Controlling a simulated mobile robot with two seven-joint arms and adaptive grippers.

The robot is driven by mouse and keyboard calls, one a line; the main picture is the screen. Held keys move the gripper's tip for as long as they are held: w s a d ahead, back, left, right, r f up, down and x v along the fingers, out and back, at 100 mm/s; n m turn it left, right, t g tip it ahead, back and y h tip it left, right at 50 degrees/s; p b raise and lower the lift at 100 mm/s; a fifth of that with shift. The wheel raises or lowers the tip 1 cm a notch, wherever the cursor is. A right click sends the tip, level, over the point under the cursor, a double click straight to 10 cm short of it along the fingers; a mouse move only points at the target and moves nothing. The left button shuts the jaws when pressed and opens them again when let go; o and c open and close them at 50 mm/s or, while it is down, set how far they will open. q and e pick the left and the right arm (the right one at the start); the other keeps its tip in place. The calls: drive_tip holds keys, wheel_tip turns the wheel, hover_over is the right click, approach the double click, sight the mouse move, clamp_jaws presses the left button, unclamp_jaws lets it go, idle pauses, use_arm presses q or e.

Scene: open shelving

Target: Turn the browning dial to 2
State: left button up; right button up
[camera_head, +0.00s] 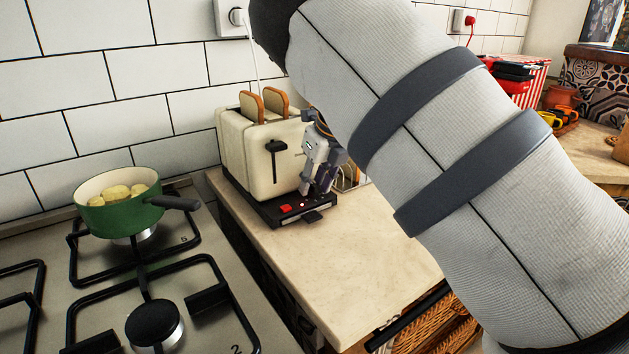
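A cream toaster (247,154) with two slices of bread (252,106) sticking out of its top stands on the counter by the tiled wall. Its dark lever (277,160) is on the front face. A black base panel (285,212) at its foot carries a red button (286,209) and a small lit spot. My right gripper (308,190) points down at the front right of the toaster, just above or touching the panel. The browning dial cannot be made out; the gripper may hide it. Whether the fingers are apart is too small to tell. My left gripper does not show.
A green pot (119,209) with yellow pieces in it stands on the stove (215,334) at left. A wire rack shows behind the gripper. A wicker basket (437,322) is below the counter (352,281), which is clear in front. My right arm covers much of the view.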

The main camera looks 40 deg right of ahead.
clamp_jaws()
drive_tip(key=shift+r+m, duration=0.1)
drive_tip(key=shift+m, duration=0.4)
drive_tip(key=shift+a+m+h+p, duration=0.1)
drive_tip(key=shift+m+h+p, duration=0.25)
drive_tip(key=shift+m+h, duration=0.55)
drive_tip(key=shift+a+f+m+g+h, duration=0.15)
drive_tip(key=shift+m+g, duration=0.15)
drive_tip(key=shift+m, duration=0.7)
drive_tip(key=shift+d+f+m+g+h, duration=0.15)
drive_tip(key=shift+m+g, duration=0.15)
drive_tip(key=shift+m, duration=0.7)
drive_tip(key=shift+a, duration=0.15)
drive_tip(key=shift+o, duration=0.5)
unclamp_jaws()
drive_tip(key=shift+f+b, duration=0.1)
drive_tip(key=shift+b, duration=0.2)
drive_tip(key=shift+w, duration=0.1)
